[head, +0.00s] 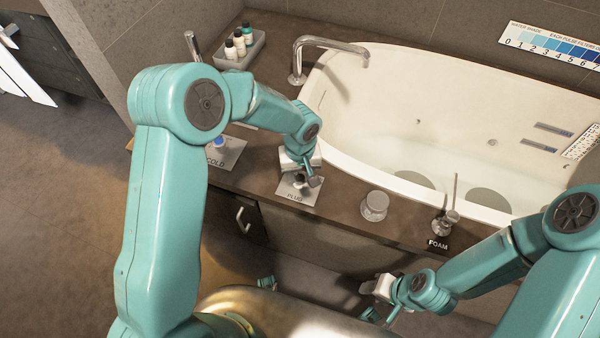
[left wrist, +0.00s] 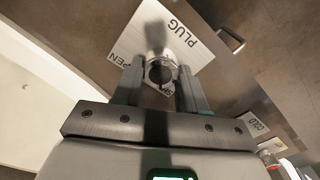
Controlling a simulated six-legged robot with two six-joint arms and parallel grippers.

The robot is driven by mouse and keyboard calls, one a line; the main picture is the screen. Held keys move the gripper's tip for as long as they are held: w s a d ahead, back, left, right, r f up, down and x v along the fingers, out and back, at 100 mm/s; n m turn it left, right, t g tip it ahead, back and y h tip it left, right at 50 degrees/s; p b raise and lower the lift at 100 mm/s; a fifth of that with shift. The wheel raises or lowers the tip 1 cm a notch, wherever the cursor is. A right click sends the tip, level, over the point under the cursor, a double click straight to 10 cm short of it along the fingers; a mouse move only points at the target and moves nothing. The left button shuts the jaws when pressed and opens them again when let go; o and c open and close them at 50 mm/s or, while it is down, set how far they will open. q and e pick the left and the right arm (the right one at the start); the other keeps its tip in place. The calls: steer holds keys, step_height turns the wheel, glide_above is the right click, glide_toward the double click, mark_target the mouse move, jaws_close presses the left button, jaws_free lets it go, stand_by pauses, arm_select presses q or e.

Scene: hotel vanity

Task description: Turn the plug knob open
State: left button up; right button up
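The plug knob is a small metal knob on a pale plate (head: 296,192) lettered PLUG, on the brown tub surround. In the left wrist view the round knob (left wrist: 161,73) sits between my two fingertips, with its blurred dark lever over the plate (left wrist: 185,40). "OPEN" is partly hidden by a finger. My left gripper (head: 306,180) is over the plug plate, pointing down. In the wrist view its fingers (left wrist: 160,85) are apart, one on each side of the knob; firm contact is not visible. My right gripper (head: 376,300) hangs low in front of the tub, away from the knob; its opening is unclear.
A COLD plate with a blue-topped knob (head: 218,142) lies left of the plug. A round metal knob (head: 374,206) and the FOAM lever (head: 446,222) stand to the right. The white tub (head: 420,110), faucet (head: 330,44) and bottle tray (head: 238,50) are behind.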

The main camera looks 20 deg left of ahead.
mark_target(301, 177)
arm_select(q)
steer(key=shift+m, duration=0.3)
steer(key=m, duration=0.3)
steer(key=shift+w+b, duration=0.1)
steer(key=shift+b, duration=0.25)
steer(key=m, duration=0.8)
steer(key=shift+d+p, duration=0.15)
steer(key=shift+p, duration=0.15)
steer(key=shift+m+p, duration=0.4)
steer(key=shift+m, duration=1.7)
steer(key=o, duration=1.1)
steer(key=shift+c, duration=0.2)
step_height(301, 177, up, 16)
steer(key=p, duration=0.2)
steer(key=shift+r+p, duration=0.2)
steer(key=shift+p, duration=0.2)
